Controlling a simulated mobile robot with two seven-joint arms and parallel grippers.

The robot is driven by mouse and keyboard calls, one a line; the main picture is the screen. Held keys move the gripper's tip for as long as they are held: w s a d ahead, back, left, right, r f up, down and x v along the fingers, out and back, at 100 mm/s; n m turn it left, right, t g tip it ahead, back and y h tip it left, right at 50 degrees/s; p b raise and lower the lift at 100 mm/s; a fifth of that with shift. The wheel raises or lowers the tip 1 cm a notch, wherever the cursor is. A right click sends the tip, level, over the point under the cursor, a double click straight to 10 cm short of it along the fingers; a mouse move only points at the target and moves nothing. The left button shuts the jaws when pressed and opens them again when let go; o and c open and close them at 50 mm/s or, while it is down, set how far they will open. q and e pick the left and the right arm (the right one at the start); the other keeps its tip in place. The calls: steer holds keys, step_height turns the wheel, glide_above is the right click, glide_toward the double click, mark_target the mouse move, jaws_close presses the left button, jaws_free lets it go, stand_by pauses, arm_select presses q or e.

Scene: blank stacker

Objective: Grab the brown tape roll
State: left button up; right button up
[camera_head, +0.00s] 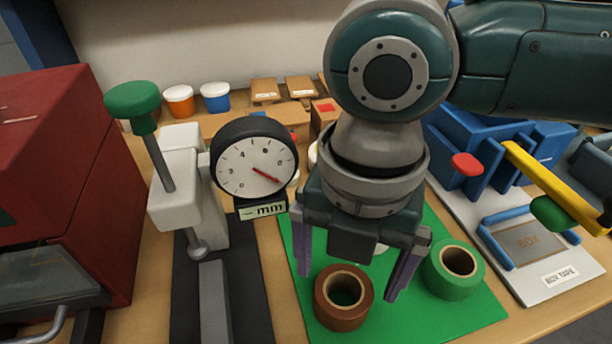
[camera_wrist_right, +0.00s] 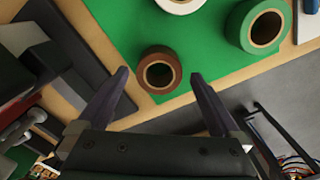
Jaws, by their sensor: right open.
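The brown tape roll (camera_head: 342,312) lies flat on a green mat (camera_head: 461,318), hole facing up, near the mat's front left. My right gripper (camera_head: 349,283) is open above the mat, its two fingers spread wide to the left and right of the roll's position. In the right wrist view the brown tape roll (camera_wrist_right: 160,76) shows ahead of and between the two fingertips (camera_wrist_right: 159,77), apart from both. My left gripper is not in view.
A green tape roll (camera_head: 453,270) lies right of the brown one. A white roll (camera_wrist_right: 180,3) shows partly at the wrist view's top edge. A dial gauge (camera_head: 254,165) on a stand rises at left. A box-tape station (camera_head: 541,290) stands at right.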

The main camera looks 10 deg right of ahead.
mark_target(342, 301)
step_height(342, 301, down, 3)
steer(key=shift+f, duration=0.2)
steer(key=shift+c, duration=0.4)
steer(key=c, duration=1.2)
